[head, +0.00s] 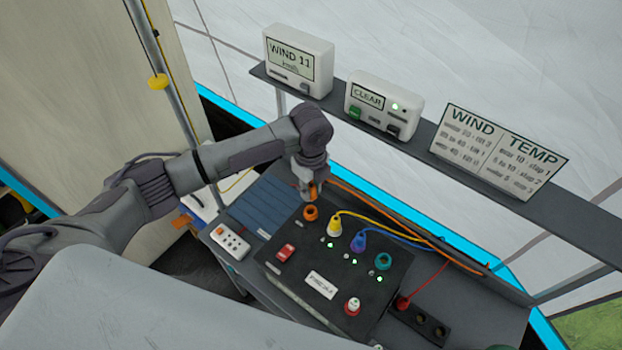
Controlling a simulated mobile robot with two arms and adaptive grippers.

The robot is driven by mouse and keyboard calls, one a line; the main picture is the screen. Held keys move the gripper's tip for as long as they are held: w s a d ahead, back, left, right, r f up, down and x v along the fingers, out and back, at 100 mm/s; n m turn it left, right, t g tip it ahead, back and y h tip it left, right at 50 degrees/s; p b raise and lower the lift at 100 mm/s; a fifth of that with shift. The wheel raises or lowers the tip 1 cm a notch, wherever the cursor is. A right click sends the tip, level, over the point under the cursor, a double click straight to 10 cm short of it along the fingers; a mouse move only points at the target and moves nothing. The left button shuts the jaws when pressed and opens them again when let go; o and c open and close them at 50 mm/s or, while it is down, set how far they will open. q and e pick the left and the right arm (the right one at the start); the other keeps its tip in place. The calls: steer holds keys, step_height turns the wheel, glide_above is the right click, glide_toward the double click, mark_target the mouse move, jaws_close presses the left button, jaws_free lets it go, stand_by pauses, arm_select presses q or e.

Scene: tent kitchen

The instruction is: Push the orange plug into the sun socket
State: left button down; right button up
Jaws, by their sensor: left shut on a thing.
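My left gripper (308,186) reaches in from the left, points down over the back left of the black box, and is shut on the orange plug (313,188). Its fingers hide part of the plug. An orange cable (400,224) runs from the plug to the right along the table's back edge. Just below the plug is an orange-ringed socket (311,212) on the black box (330,265). The plug appears above this socket, with a small gap. No sun mark is readable, so I cannot confirm which socket is the sun one. My right gripper is out of view.
A red switch (286,252) and red-and-white knob (352,306) are nearer. A shelf (440,155) runs behind.

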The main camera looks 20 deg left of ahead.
arm_select(q)
steer(key=shift+w+f+m, duration=0.1)
steer(key=shift+f+m, duration=0.05)
steer(key=shift+m, duration=0.35)
steer(key=shift+f, duration=0.15)
steer(key=shift+f+b, duration=2)
steer(key=shift+b, duration=0.25)
steer(key=shift+p, duration=0.45)
